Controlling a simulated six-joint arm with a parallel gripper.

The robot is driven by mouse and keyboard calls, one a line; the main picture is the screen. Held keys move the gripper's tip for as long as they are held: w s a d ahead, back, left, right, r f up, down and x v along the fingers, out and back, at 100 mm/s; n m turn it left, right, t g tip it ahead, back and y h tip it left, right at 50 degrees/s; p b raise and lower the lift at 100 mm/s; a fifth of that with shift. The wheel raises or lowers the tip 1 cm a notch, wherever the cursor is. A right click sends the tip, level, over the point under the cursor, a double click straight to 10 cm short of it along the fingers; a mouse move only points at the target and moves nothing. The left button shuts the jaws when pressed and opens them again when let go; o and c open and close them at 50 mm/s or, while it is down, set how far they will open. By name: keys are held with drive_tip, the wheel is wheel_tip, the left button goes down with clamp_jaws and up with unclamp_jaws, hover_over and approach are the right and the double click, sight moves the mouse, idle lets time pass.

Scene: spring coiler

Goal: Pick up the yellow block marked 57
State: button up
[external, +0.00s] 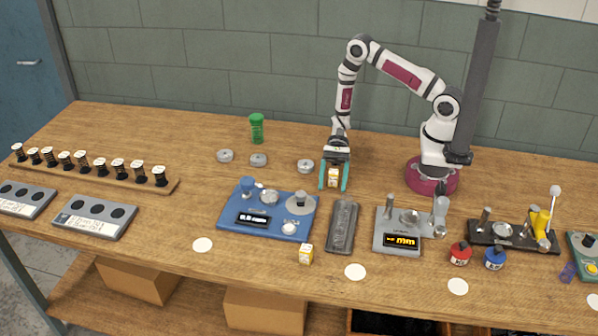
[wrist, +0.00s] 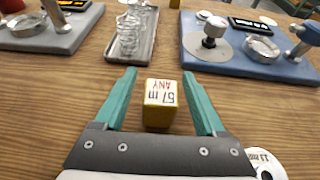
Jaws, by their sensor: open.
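The yellow block marked 57 (wrist: 160,103) has a white top label reading "57 m ANY", upside down in the wrist view. It sits between the two teal fingers of my gripper (wrist: 159,74), with a visible gap on each side. In the external view the block (external: 333,176) shows between the fingers of my gripper (external: 333,186), which points down at the table. My gripper is open. I cannot tell from these frames how low the fingertips are against the block's base.
A second yellow block (external: 306,254) stands near the front edge. A blue device (external: 268,228), a grey tray (external: 342,240) and a grey gauge (external: 384,246) stand in front of my gripper. A metal disc (external: 306,166) lies just left of it.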

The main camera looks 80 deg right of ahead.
drive_tip(key=shift+a+f, duration=0.1)
drive_tip(key=shift+a, duration=0.15)
clamp_jaws()
idle(0.3)
